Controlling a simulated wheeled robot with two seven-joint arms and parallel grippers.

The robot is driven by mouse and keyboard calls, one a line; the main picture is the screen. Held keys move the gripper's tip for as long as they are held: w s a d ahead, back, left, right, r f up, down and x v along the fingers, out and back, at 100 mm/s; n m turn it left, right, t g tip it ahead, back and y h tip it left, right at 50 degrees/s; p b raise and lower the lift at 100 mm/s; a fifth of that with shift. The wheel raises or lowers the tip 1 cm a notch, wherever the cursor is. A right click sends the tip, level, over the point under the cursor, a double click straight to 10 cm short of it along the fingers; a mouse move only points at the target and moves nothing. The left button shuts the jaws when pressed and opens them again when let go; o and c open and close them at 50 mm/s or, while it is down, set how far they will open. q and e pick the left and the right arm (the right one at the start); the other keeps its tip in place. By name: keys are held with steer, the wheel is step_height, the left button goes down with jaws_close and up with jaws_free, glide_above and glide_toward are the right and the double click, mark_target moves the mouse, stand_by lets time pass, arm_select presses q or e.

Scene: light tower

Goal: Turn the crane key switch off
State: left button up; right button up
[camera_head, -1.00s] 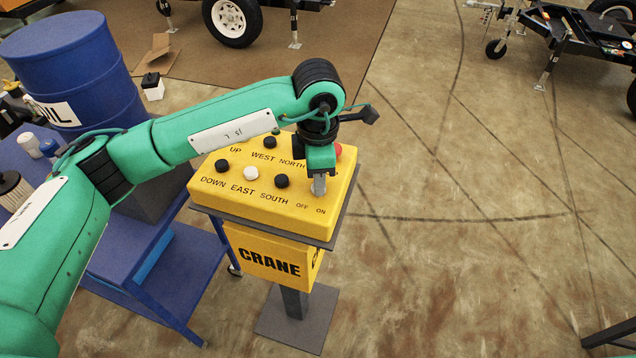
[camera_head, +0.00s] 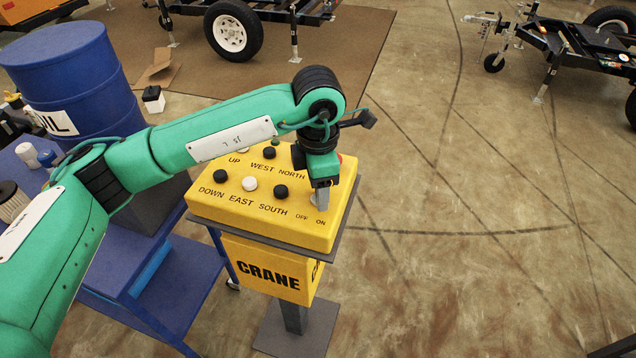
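The yellow crane control box (camera_head: 225,208) stands on a dark post in the middle of the view. Its top carries several black and white buttons and the labels OFF and ON at the right front corner. The key switch (camera_head: 314,200) is just above those labels, mostly hidden behind my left gripper. My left gripper (camera_head: 322,203) points down at the switch, its fingers close together. I cannot tell whether they hold the key or which way the key is turned. A red button (camera_head: 339,158) shows partly behind the gripper. My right gripper is not in view.
A blue cart (camera_head: 190,280) and a blue oil barrel (camera_head: 75,75) stand left of the box. Trailers (camera_head: 560,45) stand on the floor at the back. The concrete floor (camera_head: 470,250) right of the box is clear.

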arm_select(q)
steer(key=shift+r, duration=0.1)
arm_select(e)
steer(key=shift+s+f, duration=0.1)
arm_select(q)
steer(key=shift+r, duration=0.3)
step_height(320, 180, up, 13)
steer(key=b, duration=0.2)
steer(key=shift+b, duration=0.35)
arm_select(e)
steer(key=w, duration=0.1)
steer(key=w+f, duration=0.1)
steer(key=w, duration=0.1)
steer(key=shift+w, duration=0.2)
